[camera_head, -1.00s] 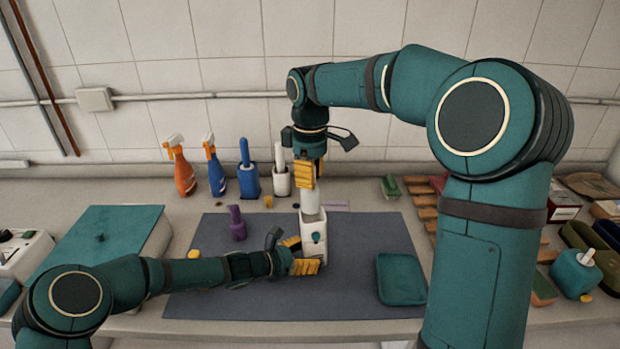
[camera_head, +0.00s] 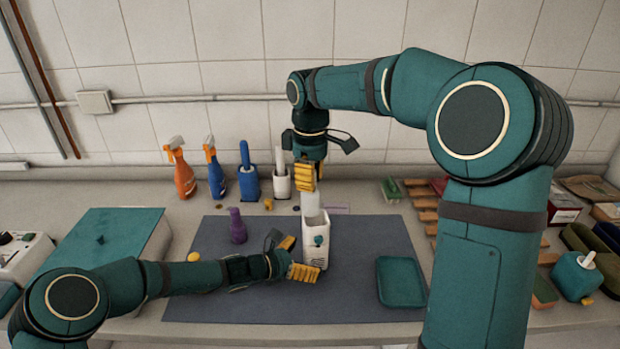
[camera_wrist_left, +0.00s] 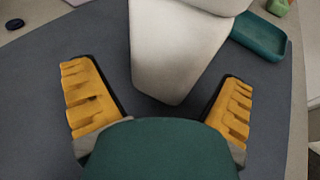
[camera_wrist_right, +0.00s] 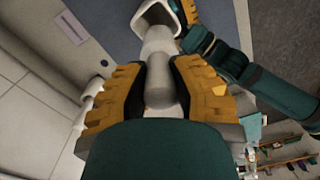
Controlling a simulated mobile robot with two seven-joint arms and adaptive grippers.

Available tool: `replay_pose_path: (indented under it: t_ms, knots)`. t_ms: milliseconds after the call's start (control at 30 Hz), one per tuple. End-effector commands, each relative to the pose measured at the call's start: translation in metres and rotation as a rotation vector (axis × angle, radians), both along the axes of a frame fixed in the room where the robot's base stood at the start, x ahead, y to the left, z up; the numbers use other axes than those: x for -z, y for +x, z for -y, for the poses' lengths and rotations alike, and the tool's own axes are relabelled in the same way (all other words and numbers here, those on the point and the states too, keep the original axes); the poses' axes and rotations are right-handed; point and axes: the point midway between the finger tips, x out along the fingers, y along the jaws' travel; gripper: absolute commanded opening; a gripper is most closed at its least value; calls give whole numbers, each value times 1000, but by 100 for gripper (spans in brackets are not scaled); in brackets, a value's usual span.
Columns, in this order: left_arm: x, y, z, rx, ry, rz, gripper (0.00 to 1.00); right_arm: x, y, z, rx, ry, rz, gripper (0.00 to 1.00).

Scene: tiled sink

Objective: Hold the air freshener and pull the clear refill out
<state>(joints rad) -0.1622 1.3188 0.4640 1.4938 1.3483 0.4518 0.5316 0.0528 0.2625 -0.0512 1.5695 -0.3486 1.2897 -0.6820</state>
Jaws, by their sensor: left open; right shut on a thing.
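The white air freshener housing (camera_head: 316,258) stands on the dark mat with its open top facing up and a small green knob on its front. The pale clear refill (camera_head: 310,203) is upright at its top; I cannot tell whether its lower end is still inside. My right gripper (camera_head: 305,180) is shut on the refill from above; the refill also shows between its fingers in the right wrist view (camera_wrist_right: 160,75). My left gripper (camera_head: 295,258) is open at the housing's left side. In the left wrist view the housing (camera_wrist_left: 172,50) stands beyond the spread fingers, apart from them.
A purple bottle (camera_head: 237,226) stands on the mat left of the housing. A teal tray (camera_head: 401,281) lies at right on the mat (camera_head: 355,290). Spray bottles (camera_head: 183,175) and brush holders (camera_head: 249,182) stand behind. A teal-lidded box (camera_head: 105,240) is at left.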

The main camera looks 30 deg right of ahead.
Motion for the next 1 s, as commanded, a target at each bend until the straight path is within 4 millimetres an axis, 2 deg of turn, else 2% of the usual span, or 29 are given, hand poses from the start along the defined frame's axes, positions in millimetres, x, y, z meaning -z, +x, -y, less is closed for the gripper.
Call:
replay_pose_path:
  t_ms: [167,400,600,800,1000]
  knots:
    - [-8,2,-24,-4,0,0,97,0,0,0,0,0,0,0]
    - [-22,1,-72,-4,1,1,97,0,0,0,0,0,0,0]
    - [-31,1,-101,-3,1,0,97,0,0,0,0,0,0,0]
    - [-35,1,-112,-2,1,0,97,-1,0,0,0,0,0,0]
    - [-45,1,-113,-2,1,0,97,-9,0,0,0,0,0,0]
